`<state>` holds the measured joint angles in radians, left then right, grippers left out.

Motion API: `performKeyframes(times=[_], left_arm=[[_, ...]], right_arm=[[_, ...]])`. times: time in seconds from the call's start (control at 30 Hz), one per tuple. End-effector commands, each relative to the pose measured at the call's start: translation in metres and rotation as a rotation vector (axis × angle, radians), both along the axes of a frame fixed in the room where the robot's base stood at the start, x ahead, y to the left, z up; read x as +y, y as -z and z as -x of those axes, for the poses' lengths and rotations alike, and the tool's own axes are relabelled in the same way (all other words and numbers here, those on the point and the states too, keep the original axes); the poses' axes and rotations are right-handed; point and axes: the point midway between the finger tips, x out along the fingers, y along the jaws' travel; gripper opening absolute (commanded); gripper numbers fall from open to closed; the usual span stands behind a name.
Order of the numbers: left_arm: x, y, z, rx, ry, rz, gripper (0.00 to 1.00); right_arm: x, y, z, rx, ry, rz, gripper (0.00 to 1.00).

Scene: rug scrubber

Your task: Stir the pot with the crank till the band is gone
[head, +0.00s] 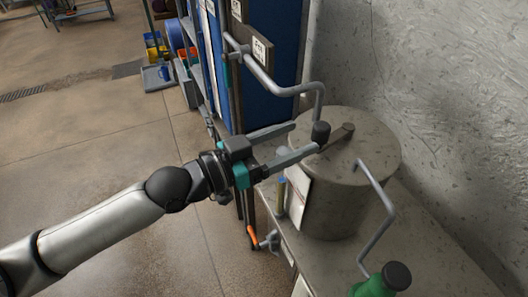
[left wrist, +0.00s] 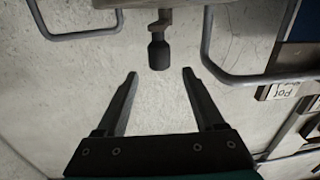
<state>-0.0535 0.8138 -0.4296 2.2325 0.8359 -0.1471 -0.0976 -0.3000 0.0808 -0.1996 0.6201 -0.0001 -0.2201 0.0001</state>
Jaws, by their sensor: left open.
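The grey pot (head: 345,200) stands on a bench by the wall, with a lid on top. The crank (head: 337,138) lies across the lid and ends in an upright black knob (head: 320,130). My left gripper (head: 305,137) is open at the knob, its fingers spread on either side. In the left wrist view the knob (left wrist: 158,54) sits between and just beyond the fingertips (left wrist: 160,73), with no visible contact. I cannot tell a band apart there.
Bent grey rods (head: 290,88) (head: 375,210) rise on both sides of the pot. A blue cabinet (head: 270,60) stands behind, a rough wall (head: 430,80) at right. A green object with a black cap (head: 380,283) is at the bottom. Open floor (head: 90,150) is at left.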

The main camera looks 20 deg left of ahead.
Motion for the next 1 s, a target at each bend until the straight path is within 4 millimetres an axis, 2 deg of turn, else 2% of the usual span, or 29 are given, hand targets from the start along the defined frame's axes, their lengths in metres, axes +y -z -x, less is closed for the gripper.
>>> performKeyframes(times=[0.2, 0.4, 0.9, 1.0], left_arm=[[0.021, 0.002, 0.024, 0.004, 0.003, -0.003, 0.7], [0.033, 0.001, 0.035, 0.003, 0.0, -0.001, 0.7], [0.039, -0.001, 0.041, 0.0, 0.002, 0.001, 0.7], [0.039, 0.0, 0.039, 0.007, -0.002, 0.006, 0.6]], right_arm=[[0.0, 0.007, 0.0, 0.0, 0.0, 0.0, 0.0], [0.0, 0.008, 0.0, 0.0, 0.0, 0.0, 0.0], [0.001, 0.009, 0.0, 0.0, 0.0, -0.001, 0.0], [0.001, 0.009, 0.0, 0.0, 0.0, -0.001, 0.0]])
